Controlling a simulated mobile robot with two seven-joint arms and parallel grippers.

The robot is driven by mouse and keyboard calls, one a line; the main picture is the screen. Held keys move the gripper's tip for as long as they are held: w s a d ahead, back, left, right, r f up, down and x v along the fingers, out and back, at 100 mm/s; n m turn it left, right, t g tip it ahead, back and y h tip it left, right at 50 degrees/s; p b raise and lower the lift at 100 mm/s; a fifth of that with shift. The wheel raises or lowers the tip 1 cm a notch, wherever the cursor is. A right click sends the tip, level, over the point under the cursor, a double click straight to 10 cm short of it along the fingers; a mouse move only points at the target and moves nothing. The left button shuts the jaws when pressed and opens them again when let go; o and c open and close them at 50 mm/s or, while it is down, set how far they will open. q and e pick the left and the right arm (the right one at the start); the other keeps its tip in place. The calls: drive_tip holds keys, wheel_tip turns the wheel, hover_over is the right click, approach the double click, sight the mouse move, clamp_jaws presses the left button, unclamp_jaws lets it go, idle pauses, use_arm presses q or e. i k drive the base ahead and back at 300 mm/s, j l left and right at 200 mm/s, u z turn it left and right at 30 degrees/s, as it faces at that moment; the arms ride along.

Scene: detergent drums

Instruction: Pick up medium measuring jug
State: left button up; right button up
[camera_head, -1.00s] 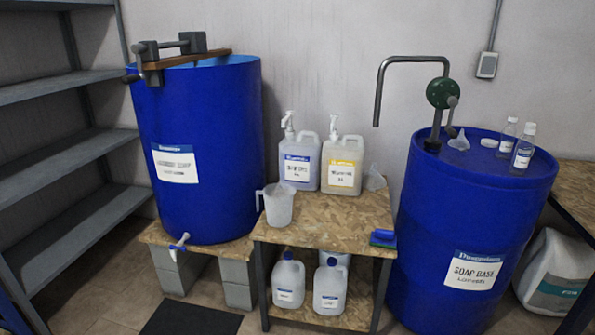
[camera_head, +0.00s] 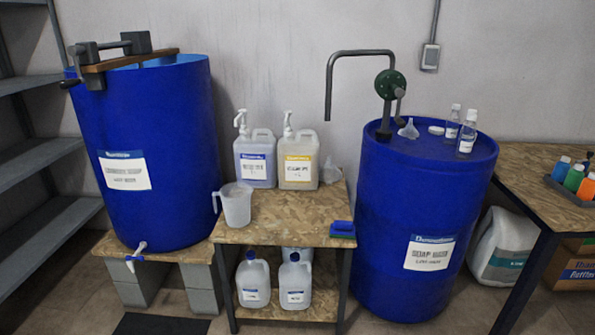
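A translucent white measuring jug (camera_head: 236,205) stands upright on the front left of the small chipboard table (camera_head: 285,218). Its handle points left, close to the large blue drum on the left. No other measuring jug is clearly seen, so I cannot compare its size. Neither of my grippers is in view.
The left blue drum (camera_head: 155,170) stands on a board over grey blocks. Two pump bottles, one blue-labelled (camera_head: 255,158) and one yellow-labelled (camera_head: 298,160), stand behind the jug. A blue and green brush (camera_head: 342,229) lies at the table's right edge. The soap base drum (camera_head: 415,225) stands right.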

sight(236, 196)
drive_tip(key=i+j, duration=0.45)
drive_tip(key=i+j+u, duration=0.1)
drive_tip(key=i+j, duration=0.35)
drive_tip(key=i, duration=0.15)
